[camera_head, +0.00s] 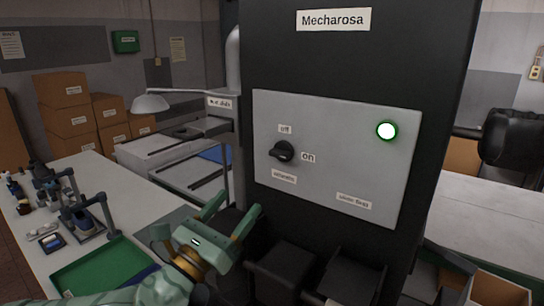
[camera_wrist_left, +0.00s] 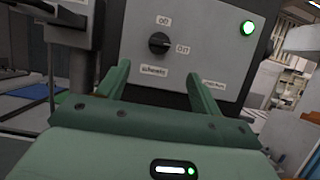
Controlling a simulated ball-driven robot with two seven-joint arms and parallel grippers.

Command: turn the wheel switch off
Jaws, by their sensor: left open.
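The wheel switch (camera_head: 282,152) is a black rotary knob on the grey panel (camera_head: 330,125) of a black machine, with an "off" label above it and an "on" label to its right. The panel's green lamp (camera_head: 387,131) is lit. My left gripper (camera_head: 236,207) is open and empty, below the knob and apart from it. My right gripper is out of view.
Black bins (camera_head: 283,270) stand below the panel. A white table (camera_head: 95,225) with a green tray (camera_head: 103,268) and small devices is at left. A lamp (camera_head: 150,103) and stacked cardboard boxes (camera_head: 68,106) are behind. The space in front of the knob looks clear.

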